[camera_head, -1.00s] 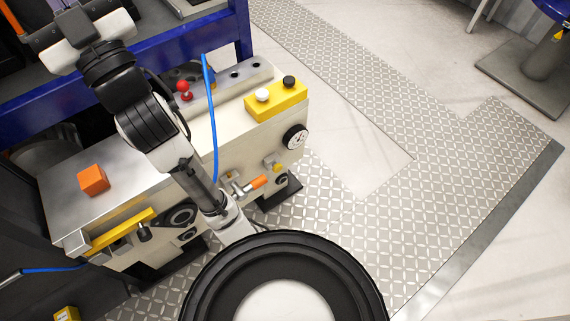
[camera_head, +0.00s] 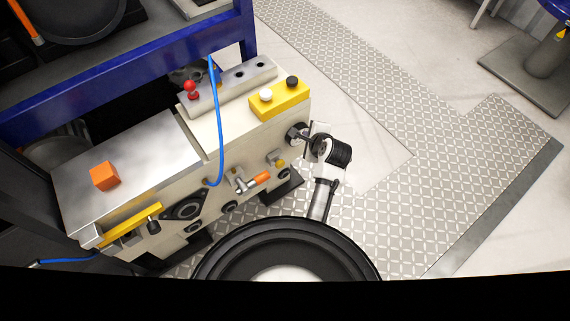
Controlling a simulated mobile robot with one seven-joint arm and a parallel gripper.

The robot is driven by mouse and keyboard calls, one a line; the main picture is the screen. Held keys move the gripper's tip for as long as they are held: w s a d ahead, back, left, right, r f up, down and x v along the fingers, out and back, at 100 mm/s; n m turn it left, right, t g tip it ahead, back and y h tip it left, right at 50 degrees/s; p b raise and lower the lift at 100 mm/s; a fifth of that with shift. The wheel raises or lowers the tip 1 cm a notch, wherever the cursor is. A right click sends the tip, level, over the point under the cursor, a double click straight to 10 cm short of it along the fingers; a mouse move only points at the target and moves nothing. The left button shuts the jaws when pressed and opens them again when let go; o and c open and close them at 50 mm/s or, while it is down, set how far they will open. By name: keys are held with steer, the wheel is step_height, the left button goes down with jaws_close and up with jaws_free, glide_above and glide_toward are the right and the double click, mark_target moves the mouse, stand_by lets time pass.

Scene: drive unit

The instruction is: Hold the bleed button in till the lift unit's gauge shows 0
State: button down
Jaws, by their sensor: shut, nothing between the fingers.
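The lift unit (camera_head: 225,140) is a pale cabinet with a metal top. Its round gauge (camera_head: 293,134) is on the right end of the front; its dial is dark and partly covered, and I cannot read it. My gripper (camera_head: 306,137) is right beside the gauge, small and partly hidden by my wrist; its fingers are together and hold nothing. A yellow box (camera_head: 279,99) on top carries a white button (camera_head: 266,95) and a black button (camera_head: 292,82). I cannot tell which control is the bleed button, or whether my gripper touches anything.
An orange-handled lever (camera_head: 262,178) and a small yellow fitting (camera_head: 280,163) stick out below the gauge. A blue hose (camera_head: 219,130) hangs over the front. An orange cube (camera_head: 105,176) lies on the top. The patterned floor (camera_head: 400,200) to the right is clear.

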steer(key=s+f+m+g+y, duration=0.2)
steer(key=s+f+m, duration=0.6)
steer(key=f, duration=0.4)
steer(key=shift+s+a+f+m, duration=0.2)
steer(key=shift+s+m, duration=0.15)
steer(key=shift+m, duration=0.55)
steer(key=w+a+r+x, duration=0.1)
steer(key=r+x, duration=0.1)
steer(key=x, duration=1)
steer(key=shift+w+a+f, duration=0.2)
steer(key=shift+w+a, duration=0.15)
steer(key=shift+w, duration=0.25)
steer(key=shift+w+a+r, duration=0.2)
steer(key=shift+w+a, duration=0.45)
steer(key=shift+w, duration=0.3)
